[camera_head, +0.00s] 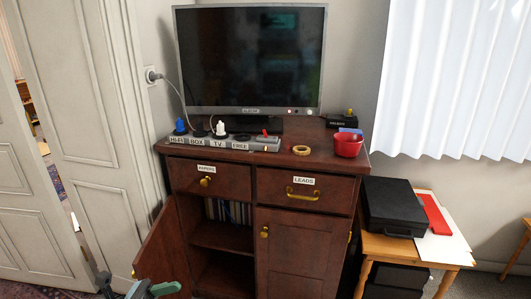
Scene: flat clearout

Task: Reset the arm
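Part of my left gripper (150,289) shows at the bottom edge, low and left, in front of the open left cupboard door (164,250). It is cut off by the frame, and I cannot tell how far apart its fingers are. Nothing is visibly held in it. My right gripper and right arm are not in view.
A dark red cabinet (312,245) bears a TV (250,60), a labelled power strip (225,143), a tape roll (301,150) and a red bowl (348,144). Right of it, a small wooden table (415,250) holds a black case (392,205). Pale doors (75,100) stand left.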

